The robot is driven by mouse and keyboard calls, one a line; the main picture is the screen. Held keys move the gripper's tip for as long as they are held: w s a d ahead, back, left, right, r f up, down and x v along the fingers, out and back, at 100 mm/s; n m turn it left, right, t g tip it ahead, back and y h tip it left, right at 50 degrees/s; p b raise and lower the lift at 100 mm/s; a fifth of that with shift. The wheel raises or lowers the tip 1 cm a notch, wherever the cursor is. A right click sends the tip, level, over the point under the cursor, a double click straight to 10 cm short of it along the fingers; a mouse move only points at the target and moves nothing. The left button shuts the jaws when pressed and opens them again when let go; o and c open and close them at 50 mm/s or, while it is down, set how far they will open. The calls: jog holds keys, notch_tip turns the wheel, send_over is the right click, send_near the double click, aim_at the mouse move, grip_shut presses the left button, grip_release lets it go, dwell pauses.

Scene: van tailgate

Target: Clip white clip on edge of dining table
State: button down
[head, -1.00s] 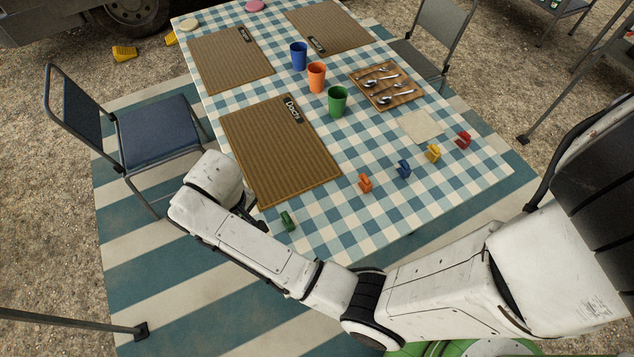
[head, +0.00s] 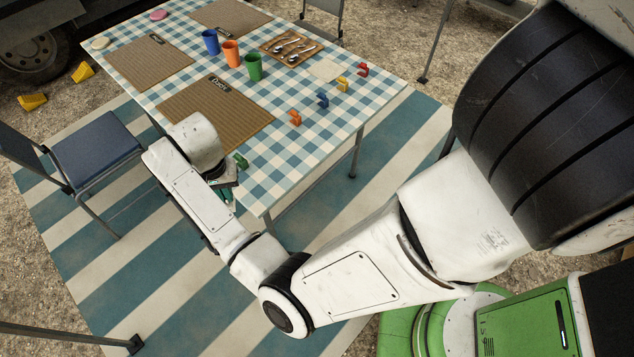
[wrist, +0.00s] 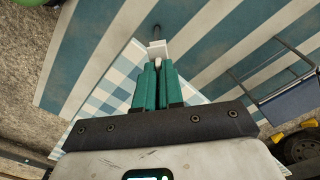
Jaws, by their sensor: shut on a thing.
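The white clip (wrist: 157,48) shows at the fingertips in the wrist view. My gripper (wrist: 158,70), with teal fingers, is shut on it. In the head view my gripper (head: 226,191) is partly hidden behind my arm, beside the near left edge of the dining table (head: 263,199); the white clip cannot be made out there. The table's checked cloth (wrist: 118,76) lies behind the fingers in the wrist view. I cannot tell whether the clip touches the table edge.
Green (head: 241,161), orange (head: 295,118), blue (head: 323,100), yellow (head: 342,84) and red (head: 363,69) clips stand along the near side. A brown mat (head: 217,112) lies near my arm. A blue chair (head: 95,155) stands left. Striped rug is clear in front.

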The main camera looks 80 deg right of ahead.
jog(key=s+d+m, duration=0.5)
jog(key=d+m, duration=0.2)
jog(key=d, duration=0.1)
jog(key=m, duration=1.3)
send_near(302, 171)
jog(key=s+a, duration=0.3)
jog(key=a, duration=0.2)
jog(key=s+a+f+m, duration=0.2)
jog(key=s+f+m, duration=0.1)
jog(key=s+m, duration=0.55)
jog(key=w+d+f+b, duration=0.3)
jog(key=w+d+b, duration=0.1)
jog(key=w, duration=0.3)
jog(key=shift+w+d+b, duration=0.25)
jog(key=shift+b, duration=0.45)
jog(key=shift+w+d+f+b, duration=0.1)
jog(key=shift+w+d+b, duration=0.4)
jog(key=shift+w, duration=0.2)
jog(key=shift+w+d+r+b, duration=0.1)
jog(key=shift+w+d+b, duration=0.25)
jog(key=shift+w+b, duration=0.25)
jog(key=shift+w+d+f+b, duration=0.1)
jog(key=shift+w+d+b, duration=0.35)
jog(key=shift+w, duration=0.3)
